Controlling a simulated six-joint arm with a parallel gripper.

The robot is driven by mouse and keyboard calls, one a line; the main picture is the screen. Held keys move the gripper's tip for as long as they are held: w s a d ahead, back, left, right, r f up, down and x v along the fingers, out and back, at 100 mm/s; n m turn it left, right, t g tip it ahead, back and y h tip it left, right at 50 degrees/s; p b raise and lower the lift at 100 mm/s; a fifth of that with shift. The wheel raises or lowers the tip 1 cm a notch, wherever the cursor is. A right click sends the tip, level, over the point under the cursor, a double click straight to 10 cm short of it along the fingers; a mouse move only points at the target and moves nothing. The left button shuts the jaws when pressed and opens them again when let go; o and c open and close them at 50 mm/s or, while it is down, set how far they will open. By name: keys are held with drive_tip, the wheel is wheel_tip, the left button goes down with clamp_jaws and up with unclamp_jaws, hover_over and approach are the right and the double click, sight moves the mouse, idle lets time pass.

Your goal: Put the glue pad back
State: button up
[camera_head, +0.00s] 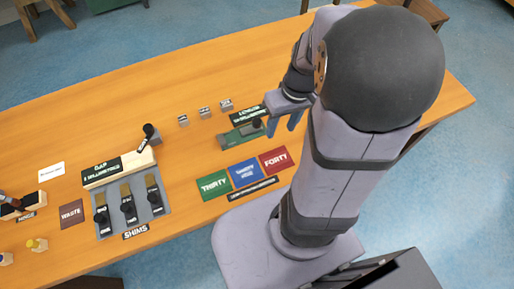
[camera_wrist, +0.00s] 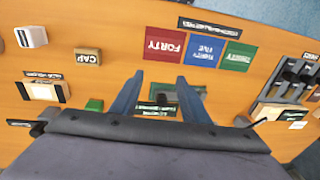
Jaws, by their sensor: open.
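My gripper (camera_head: 283,126) is open above the table, just right of a green block with a dark part (camera_head: 238,136). In the wrist view my gripper (camera_wrist: 157,82) has its two fingers wide apart, with nothing held between them. The green block (camera_wrist: 190,92) shows behind and beside the fingers there, apparently below them. No thing is clearly readable as the glue pad. A pale square piece in a wooden holder (camera_wrist: 45,91) lies at the left of the wrist view, and a small green block (camera_wrist: 93,105) lies nearer the fingers; I cannot tell whether either is the pad.
Coloured mats (camera_head: 244,173) lie in front of the green block. The shim tray (camera_head: 163,205) and waste mat (camera_head: 72,213) are at left. My arm hides the table's right part.

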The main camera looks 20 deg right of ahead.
drive_tip(key=s+a+h, duration=0.1)
drive_tip(key=s+a, duration=0.2)
drive_tip(key=a, duration=0.6)
drive_tip(key=shift+s+f+g, duration=0.35)
drive_tip(key=shift+s+g, duration=0.05)
